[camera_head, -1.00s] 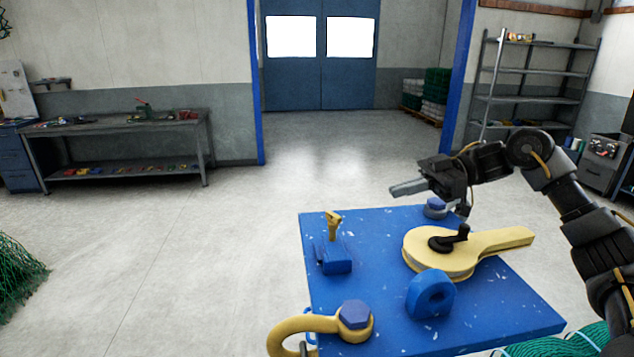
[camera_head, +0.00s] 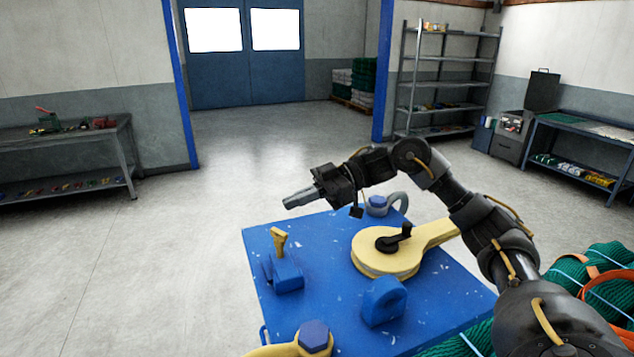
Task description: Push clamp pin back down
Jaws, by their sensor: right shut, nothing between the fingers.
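A blue clamp block (camera_head: 285,275) stands on the left part of a blue tabletop (camera_head: 330,240). A yellow pin (camera_head: 279,241), which looks like the clamp pin, stands up from it, slightly tilted. Its lower end is hidden in or behind the block. My right gripper (camera_head: 290,202) is shut and empty, pointing left. In the picture it is just above the yellow pin and apart from it; the depth between them is hard to judge. My left gripper is not in view.
Green net (camera_head: 600,270) lies at the right. The floor left of the table is clear.

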